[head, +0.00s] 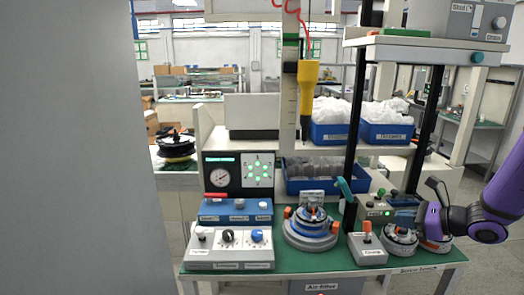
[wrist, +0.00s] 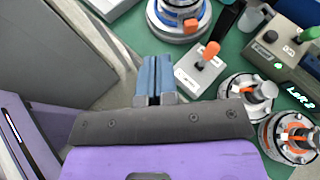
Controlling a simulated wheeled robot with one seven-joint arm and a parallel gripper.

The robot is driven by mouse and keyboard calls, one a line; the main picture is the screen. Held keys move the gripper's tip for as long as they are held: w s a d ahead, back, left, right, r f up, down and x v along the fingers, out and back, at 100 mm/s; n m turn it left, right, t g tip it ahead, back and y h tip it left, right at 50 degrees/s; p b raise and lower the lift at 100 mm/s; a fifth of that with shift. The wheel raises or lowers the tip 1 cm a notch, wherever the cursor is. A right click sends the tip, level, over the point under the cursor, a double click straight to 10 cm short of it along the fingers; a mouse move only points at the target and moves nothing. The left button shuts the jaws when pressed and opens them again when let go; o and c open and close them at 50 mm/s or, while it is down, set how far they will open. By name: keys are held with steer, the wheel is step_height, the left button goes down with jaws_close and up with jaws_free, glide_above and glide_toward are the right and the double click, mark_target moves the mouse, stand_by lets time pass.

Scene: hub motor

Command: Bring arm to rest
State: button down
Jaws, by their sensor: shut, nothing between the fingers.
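My gripper (wrist: 156,82) shows in the wrist view with its two blue-grey fingers pressed together and nothing between them. It is above the front edge of the green-topped bench, apart from everything on it. In the head view my purple arm (head: 490,220) reaches in from the right edge, with its dark end over the right part of the bench (head: 330,262).
A lever box (wrist: 200,68) with an orange knob stands near my fingers. Two round fixtures (wrist: 248,95) (wrist: 289,137) are at right. A larger round fixture (head: 311,229) is mid-bench. A yellow tool (head: 308,88) hangs above. Dark posts (head: 351,140) hold a shelf.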

steer(key=s+a+r+n+g+h, duration=0.2)
steer(key=s+a+r+n+g, duration=0.5)
steer(key=s+a+r+n, duration=0.55)
steer(key=s+d+r+n+t+h, duration=0.1)
steer(key=s+d+r+n+h, duration=0.1)
steer(key=s+r+n+h, duration=0.2)
steer(key=s+d+r+n+t+h, duration=0.2)
steer(key=s+r+n+h, duration=0.2)
steer(key=s+n, duration=0.4)
steer(key=shift+s+d+r+n, duration=0.25)
steer(key=shift+s+r+n, duration=0.15)
steer(key=shift+s, duration=0.3)
